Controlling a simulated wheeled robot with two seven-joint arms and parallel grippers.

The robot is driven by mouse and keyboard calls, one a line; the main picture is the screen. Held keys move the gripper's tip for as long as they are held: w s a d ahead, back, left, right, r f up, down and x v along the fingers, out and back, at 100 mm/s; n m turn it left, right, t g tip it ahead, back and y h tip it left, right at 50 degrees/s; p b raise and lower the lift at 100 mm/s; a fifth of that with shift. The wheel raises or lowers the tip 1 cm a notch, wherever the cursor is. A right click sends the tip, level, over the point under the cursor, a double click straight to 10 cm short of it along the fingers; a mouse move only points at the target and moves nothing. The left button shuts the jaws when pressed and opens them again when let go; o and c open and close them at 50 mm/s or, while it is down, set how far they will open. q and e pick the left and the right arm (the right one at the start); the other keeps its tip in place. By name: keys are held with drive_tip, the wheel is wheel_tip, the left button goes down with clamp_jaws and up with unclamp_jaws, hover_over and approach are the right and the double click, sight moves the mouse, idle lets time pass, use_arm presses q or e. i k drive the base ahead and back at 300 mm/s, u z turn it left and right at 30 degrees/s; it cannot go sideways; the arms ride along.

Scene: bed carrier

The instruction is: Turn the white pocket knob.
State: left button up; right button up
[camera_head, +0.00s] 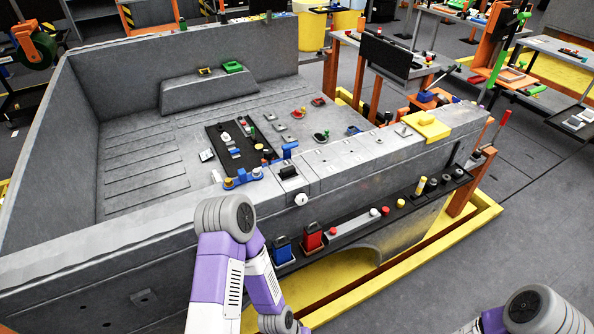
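The white pocket knob (301,199) is a small round knob on the near side wall of the grey truck bed, just below the top rail. It sits below a small black part (288,172) set in the rail. Nothing touches it. My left arm rises from the bottom of the picture, its bend to the left of and below the knob, then runs back down. The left gripper is out of the picture. My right arm shows only at the bottom right corner, far from the knob, and its gripper is not seen.
The grey truck bed (130,215) stands in a yellow base frame (440,238). A black shelf (345,237) on its near side holds a blue container (283,249), a red container (312,236) and several knobs. Blue clamps (243,177) sit on the rail.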

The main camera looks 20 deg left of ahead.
sight(301, 199)
drive_tip(key=u, duration=0.05)
drive_tip(key=k, duration=1.1)
drive_tip(key=z, duration=0.7)
drive_tip(key=i, duration=1.2)
drive_tip(key=u, duration=0.65)
